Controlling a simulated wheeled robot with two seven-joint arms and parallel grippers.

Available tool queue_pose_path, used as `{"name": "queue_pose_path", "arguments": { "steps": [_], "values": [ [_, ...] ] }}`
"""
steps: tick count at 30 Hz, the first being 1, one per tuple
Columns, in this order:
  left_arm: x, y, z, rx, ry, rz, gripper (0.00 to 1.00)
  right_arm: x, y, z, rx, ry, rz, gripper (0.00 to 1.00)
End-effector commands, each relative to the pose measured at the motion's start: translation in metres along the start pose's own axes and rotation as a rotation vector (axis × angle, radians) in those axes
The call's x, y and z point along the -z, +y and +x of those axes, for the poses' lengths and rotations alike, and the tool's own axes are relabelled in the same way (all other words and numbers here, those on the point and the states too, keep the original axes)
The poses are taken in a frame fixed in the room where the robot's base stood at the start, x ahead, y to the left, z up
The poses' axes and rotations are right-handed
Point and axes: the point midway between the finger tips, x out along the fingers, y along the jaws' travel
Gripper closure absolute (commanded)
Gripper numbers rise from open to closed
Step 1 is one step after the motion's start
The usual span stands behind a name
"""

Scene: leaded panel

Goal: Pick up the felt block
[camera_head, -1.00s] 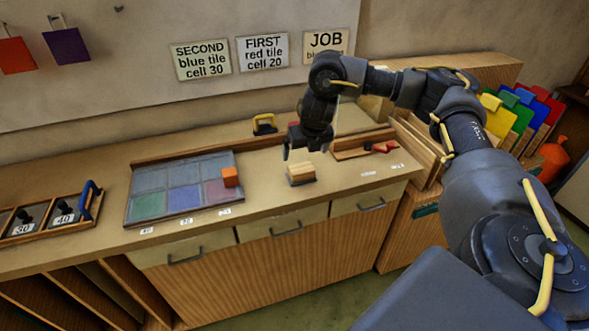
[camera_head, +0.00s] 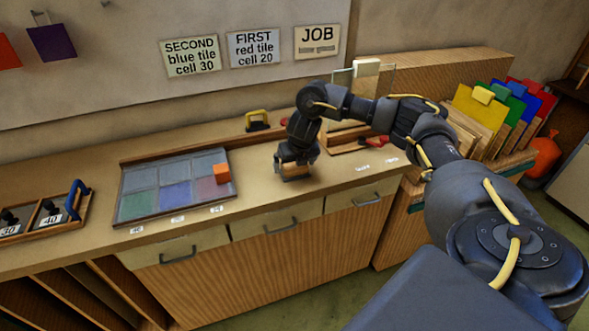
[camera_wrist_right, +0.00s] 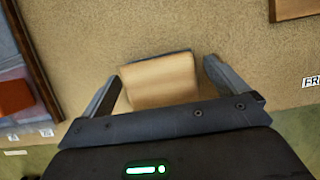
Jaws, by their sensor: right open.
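The felt block (camera_head: 294,172) is a tan wooden block with a dark layer along its underside, lying on the counter right of the leaded panel. In the right wrist view the felt block (camera_wrist_right: 160,80) sits between my two open fingers, with a small gap on each side. My right gripper (camera_head: 297,163) is open, pointing down over the block and hiding much of it; its fingers also show in the right wrist view (camera_wrist_right: 165,85). Whether the fingers touch the block is not clear. My left gripper is not in view.
The leaded panel (camera_head: 126,206) with grey, blue and red cells lies to the left, an orange block (camera_head: 221,173) on its right edge. A yellow-handled tool (camera_head: 257,120) stands behind. A wooden tray (camera_head: 345,147) with a red-handled tool lies to the right. The counter's front edge is near.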

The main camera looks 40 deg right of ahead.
Motion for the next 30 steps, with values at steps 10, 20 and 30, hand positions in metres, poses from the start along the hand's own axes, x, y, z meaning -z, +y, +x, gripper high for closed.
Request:
{"name": "queue_pose_path", "arguments": {
  "steps": [10, 20, 30],
  "values": [
    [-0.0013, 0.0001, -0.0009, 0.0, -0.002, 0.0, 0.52, 0.0003, -0.0001, 0.0065, 0.0, 0.0, 0.0, 0.06],
    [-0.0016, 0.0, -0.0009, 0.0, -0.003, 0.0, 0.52, 0.0003, -0.0001, 0.0063, 0.0, 0.0, 0.0, 0.49],
    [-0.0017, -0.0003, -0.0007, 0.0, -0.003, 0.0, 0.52, 0.0005, -0.0002, 0.0064, 0.001, 0.001, -0.001, 0.52]
  ]
}}
